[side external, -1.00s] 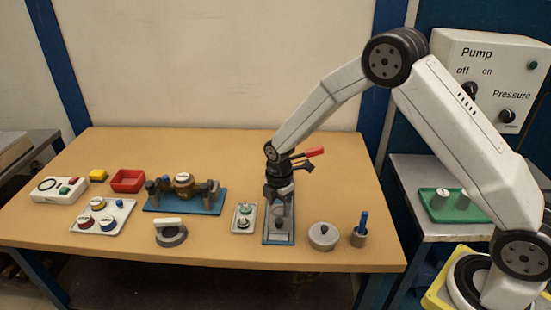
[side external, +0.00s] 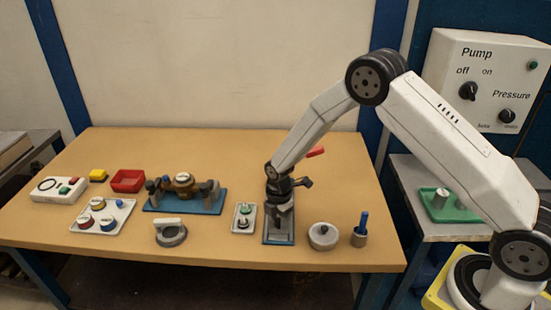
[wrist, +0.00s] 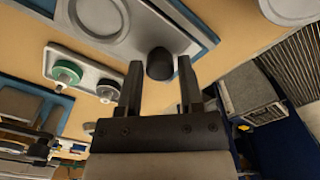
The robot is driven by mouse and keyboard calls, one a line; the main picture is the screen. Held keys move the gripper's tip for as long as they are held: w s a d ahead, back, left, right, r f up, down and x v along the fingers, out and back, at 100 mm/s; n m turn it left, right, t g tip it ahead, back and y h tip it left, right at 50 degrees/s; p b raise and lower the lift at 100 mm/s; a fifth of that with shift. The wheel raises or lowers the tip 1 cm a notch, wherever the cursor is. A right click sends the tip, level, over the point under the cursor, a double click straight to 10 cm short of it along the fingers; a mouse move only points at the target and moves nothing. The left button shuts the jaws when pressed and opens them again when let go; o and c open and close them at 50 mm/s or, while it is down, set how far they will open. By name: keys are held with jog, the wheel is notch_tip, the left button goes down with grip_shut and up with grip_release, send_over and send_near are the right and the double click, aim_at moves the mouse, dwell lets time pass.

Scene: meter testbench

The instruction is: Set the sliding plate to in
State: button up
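The sliding plate is a grey plate (side external: 270,237) on a narrow blue base, near the front right of the tan table. Its pale surface (wrist: 145,35) fills the upper middle of the wrist view. A dark round knob (wrist: 160,63) stands between my fingertips in that view. My gripper (wrist: 160,76) is open, with a finger on each side of the knob and visible gaps. In the side view my gripper (side external: 280,216) points down low over the plate and largely hides the knob. Contact with the knob cannot be told.
A small switch panel (side external: 244,217) lies just left of the plate. A round lidded pot (side external: 323,236) and a blue-handled tool in a holder (side external: 360,232) stand to its right. A red handle (side external: 316,151) shows behind my arm. The table behind is mostly clear.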

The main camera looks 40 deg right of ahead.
grip_shut()
dwell(1.1)
